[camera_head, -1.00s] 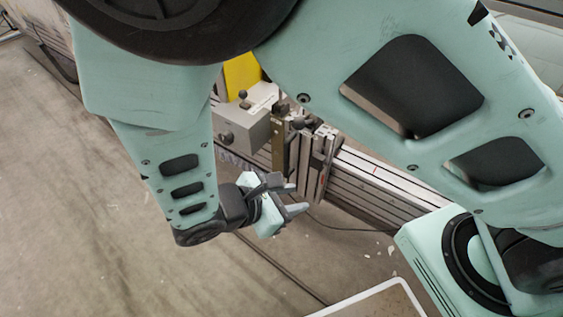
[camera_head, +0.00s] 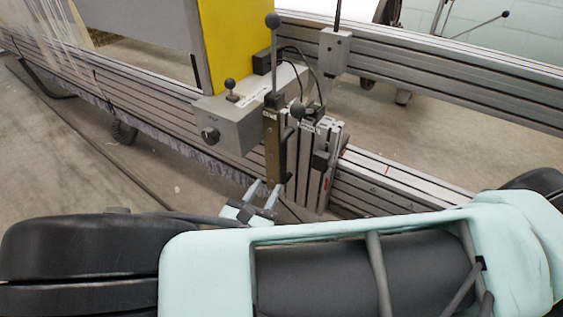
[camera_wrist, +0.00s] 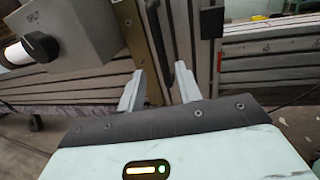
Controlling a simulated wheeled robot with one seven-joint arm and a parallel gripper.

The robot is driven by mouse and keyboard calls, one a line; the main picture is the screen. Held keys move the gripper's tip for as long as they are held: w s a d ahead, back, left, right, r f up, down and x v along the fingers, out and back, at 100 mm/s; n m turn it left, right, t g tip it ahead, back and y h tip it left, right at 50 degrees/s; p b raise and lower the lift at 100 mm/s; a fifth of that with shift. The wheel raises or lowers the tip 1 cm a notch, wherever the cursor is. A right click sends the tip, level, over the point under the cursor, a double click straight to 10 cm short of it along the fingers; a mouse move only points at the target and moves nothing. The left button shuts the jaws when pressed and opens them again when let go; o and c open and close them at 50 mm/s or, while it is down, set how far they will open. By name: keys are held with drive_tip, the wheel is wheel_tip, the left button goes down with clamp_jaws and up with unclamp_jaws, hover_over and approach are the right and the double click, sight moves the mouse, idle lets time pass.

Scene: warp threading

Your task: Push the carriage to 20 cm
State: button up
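The carriage (camera_head: 318,165) is a grey slotted metal block on the long aluminium rail (camera_head: 405,190). A dark upright plate with a black bar handle (camera_head: 287,155) and ball-topped levers stands at its left side. My gripper (camera_head: 266,189) is open, just in front of the lower end of that plate. In the wrist view my gripper's two fingers (camera_wrist: 160,88) are apart, with the black handle (camera_wrist: 158,40) and brass-coloured plate (camera_wrist: 142,45) beyond and partly between them. I cannot tell whether they touch. Small red marks and a scale show on the rail right of the carriage; the numbers are unreadable.
A grey box (camera_head: 233,120) with a black knob sits left of the carriage, below a yellow panel (camera_head: 222,45). A second rail (camera_head: 440,70) runs behind. Cables hang near the carriage. The rail right of the carriage looks clear until my arm covers it.

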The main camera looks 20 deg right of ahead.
sight(281, 162)
drive_tip(key=b+x, duration=0.3)
drive_tip(key=x, duration=0.6)
drive_tip(key=shift+w+d+f, duration=0.15)
drive_tip(key=shift+w+d, duration=0.65)
drive_tip(key=shift+w, duration=0.05)
drive_tip(key=shift+c, duration=0.2)
clamp_jaws()
